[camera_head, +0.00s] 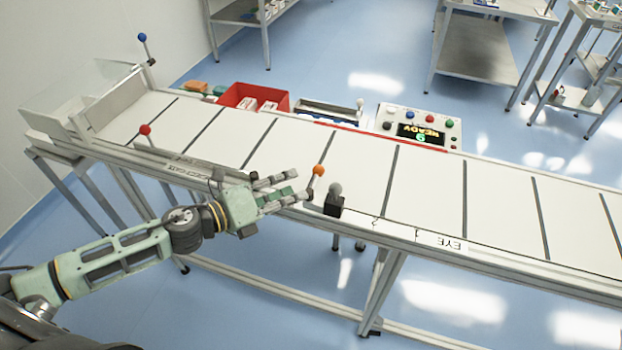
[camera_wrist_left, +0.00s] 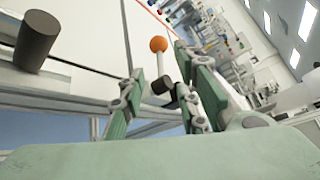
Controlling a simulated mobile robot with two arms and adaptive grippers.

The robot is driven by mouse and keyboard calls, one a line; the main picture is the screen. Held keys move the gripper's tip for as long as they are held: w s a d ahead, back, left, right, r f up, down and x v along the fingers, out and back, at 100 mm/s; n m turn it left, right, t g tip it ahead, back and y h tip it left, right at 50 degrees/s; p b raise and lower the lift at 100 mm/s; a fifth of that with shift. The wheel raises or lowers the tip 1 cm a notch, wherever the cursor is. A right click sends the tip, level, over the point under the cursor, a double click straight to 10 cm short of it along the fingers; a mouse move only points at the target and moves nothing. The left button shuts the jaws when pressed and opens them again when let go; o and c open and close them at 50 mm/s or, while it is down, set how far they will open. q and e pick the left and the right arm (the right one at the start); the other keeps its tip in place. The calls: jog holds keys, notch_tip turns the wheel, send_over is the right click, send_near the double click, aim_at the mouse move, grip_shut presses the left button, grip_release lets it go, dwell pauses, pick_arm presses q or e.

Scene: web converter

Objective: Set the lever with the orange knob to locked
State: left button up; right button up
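The lever with the orange knob (camera_head: 319,170) stands at the conveyor's near edge in the head view, its stem tilted slightly. My left gripper (camera_head: 300,186) reaches in from the left, its fingers apart and pointing at the lever. In the left wrist view the orange knob (camera_wrist_left: 158,44) stands on a pale stem between the spread fingers of the gripper (camera_wrist_left: 162,64), and the knob sits above the fingertips. I see no finger closed on the stem; whether one touches it I cannot tell. My right gripper is in neither view. The lever's position marking is not readable.
A black block with a grey ball (camera_head: 335,198) stands just right of the lever. A red-knobbed lever (camera_head: 146,130) is to the left, a blue-knobbed one (camera_head: 143,38) at the far left. A button panel (camera_head: 418,127) and red bin (camera_head: 235,94) are behind the belt.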

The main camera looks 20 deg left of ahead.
aim_at(314, 179)
pick_arm(q)
jog(key=p+x, duration=0.2)
jog(key=x, duration=0.4)
jog(key=shift+w+d+r, duration=0.1)
jog(key=shift+w+d, duration=0.15)
jog(key=shift+w, duration=0.05)
jog(key=shift+w+d, duration=0.2)
jog(key=shift+d, duration=0.05)
jog(key=shift+c, duration=0.3)
grip_shut()
